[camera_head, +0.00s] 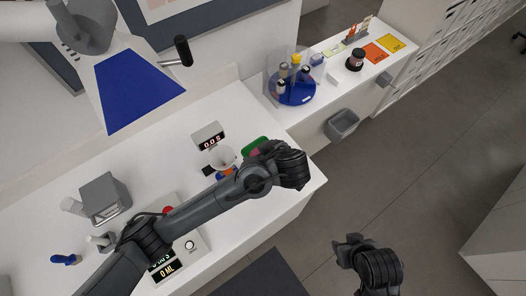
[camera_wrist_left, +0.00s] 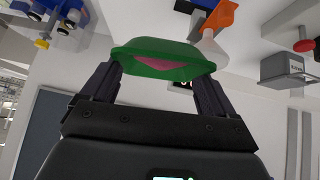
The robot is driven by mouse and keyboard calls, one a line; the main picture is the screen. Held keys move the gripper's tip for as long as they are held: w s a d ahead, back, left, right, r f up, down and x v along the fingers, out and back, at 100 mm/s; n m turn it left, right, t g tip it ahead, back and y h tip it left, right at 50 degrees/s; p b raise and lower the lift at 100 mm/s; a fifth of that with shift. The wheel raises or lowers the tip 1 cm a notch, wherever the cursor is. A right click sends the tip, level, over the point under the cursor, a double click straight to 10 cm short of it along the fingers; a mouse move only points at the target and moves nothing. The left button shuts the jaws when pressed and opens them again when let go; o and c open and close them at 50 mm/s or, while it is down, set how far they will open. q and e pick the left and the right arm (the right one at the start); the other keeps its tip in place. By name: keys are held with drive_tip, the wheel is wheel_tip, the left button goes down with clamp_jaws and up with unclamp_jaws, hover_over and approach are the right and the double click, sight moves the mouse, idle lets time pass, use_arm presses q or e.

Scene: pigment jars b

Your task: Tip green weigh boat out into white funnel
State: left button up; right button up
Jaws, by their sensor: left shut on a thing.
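The green weigh boat (camera_head: 254,143) is held by my left gripper (camera_head: 258,150) above the white table. In the left wrist view the boat (camera_wrist_left: 163,48) sits between both fingers (camera_wrist_left: 155,78), with pink powder (camera_wrist_left: 163,64) showing in it. The white funnel (camera_head: 222,157) stands just left of the boat in the head view, over an orange item (camera_head: 229,171).
A scale display (camera_head: 210,140) stands behind the funnel. A blue round tray (camera_head: 293,88) with several jars is at the back right. A grey box (camera_head: 104,197) and a dosing device (camera_head: 178,250) are on the left. A grey bin (camera_head: 342,124) hangs off the counter.

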use_arm(q)
drive_tip(key=shift+a+f+h+b, duration=0.2)
drive_tip(key=shift+a+f+h, duration=0.15)
drive_tip(key=shift+f, duration=0.3)
drive_tip(key=shift+a+f+h+b, duration=0.15)
drive_tip(key=shift+a+f+h, duration=0.15)
drive_tip(key=shift+f, duration=0.35)
drive_tip(key=shift+a+r+n+p, duration=0.15)
drive_tip(key=shift+r+n+p, duration=0.05)
drive_tip(key=shift+n+p, duration=0.1)
drive_tip(key=shift+w+a+r+g+h+p, duration=0.15)
drive_tip(key=shift+a+r+g+h+p, duration=0.2)
drive_tip(key=shift+a+h+p, duration=0.7)
drive_tip(key=shift+w+a+r+n+h+p, duration=0.1)
drive_tip(key=shift+a+r+n+h+p, duration=0.4)
drive_tip(key=shift+p, duration=0.9)
drive_tip(key=shift+a+h+p, duration=0.6)
drive_tip(key=shift+a+p, duration=0.15)
drive_tip(key=shift+p, duration=0.75)
drive_tip(key=n+h+p, duration=0.4)
drive_tip(key=h, duration=0.7)
approach(246, 152)
drive_tip(key=shift+w+r, duration=0.1)
drive_tip(key=shift+w, duration=1.85)
